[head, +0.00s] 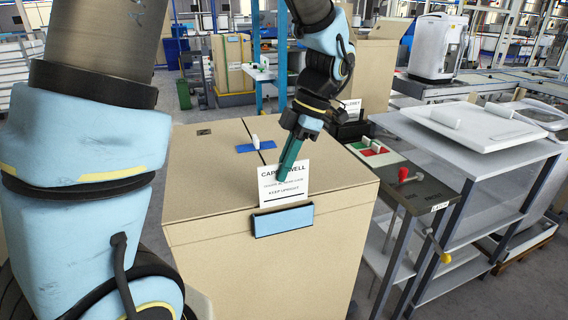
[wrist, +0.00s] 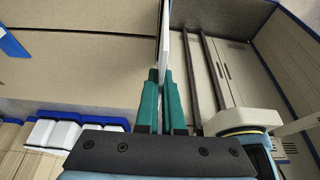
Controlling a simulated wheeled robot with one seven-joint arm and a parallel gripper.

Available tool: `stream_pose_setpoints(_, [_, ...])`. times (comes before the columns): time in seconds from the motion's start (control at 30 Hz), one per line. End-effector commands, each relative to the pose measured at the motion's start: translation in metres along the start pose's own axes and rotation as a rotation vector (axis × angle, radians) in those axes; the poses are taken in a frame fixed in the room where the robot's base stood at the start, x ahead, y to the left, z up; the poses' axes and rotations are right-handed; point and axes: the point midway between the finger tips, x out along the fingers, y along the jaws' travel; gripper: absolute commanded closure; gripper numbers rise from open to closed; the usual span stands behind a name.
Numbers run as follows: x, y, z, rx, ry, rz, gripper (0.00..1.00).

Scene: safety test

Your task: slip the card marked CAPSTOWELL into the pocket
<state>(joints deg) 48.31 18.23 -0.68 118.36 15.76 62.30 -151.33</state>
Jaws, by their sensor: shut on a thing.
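The white card (head: 290,189) stands upright, and its printed text shows as "CAP...WELL", partly covered by a finger, with "KEEP UPRIGHT" below. My gripper (head: 283,174) reaches down from above with teal fingers shut on the card. In the wrist view the card (wrist: 164,35) is edge-on between the fingertips (wrist: 162,82). The blue pocket (head: 283,220) is on the upper front face of a large cardboard box (head: 265,262). The card's lower edge is right at the pocket's top edge; I cannot tell whether it is inside the mouth.
A blue strip with a white piece (head: 256,146) lies on the box top. On the right a dark stand (head: 425,187) carries a red knob (head: 404,174) and a label. Grey shelving (head: 470,145) stands beyond it. Another carton (head: 376,60) is behind my arm.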

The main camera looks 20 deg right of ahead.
Motion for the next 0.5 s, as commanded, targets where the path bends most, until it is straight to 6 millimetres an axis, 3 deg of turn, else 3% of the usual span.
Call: stream_pose_setpoints(0.5, [0.039,0.000,0.017,0.001,0.000,0.001,1.00])
